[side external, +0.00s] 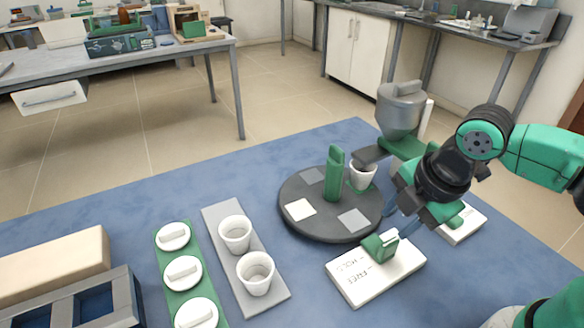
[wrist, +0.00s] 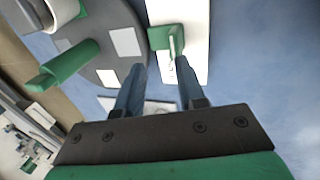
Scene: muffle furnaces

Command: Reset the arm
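My gripper (side external: 399,220) hangs at the right of the blue table in the side external view, tilted down. In the wrist view its two fingers (wrist: 160,72) are apart, with nothing held between them. Just beyond the fingertips is a white plate (side external: 352,280) with handwriting and a green block (side external: 380,246) on it. The plate (wrist: 197,25) and green block (wrist: 165,37) also show in the wrist view. I cannot tell the exact gap between the fingertips and the block.
A dark round turntable (side external: 315,222) with a green upright handle (side external: 334,175) and a white cup (side external: 363,176) stands left of my gripper. A grey dispenser (side external: 401,108) is behind. Two cups stand on a grey strip (side external: 220,215), and white lids lie on a green strip (side external: 188,250).

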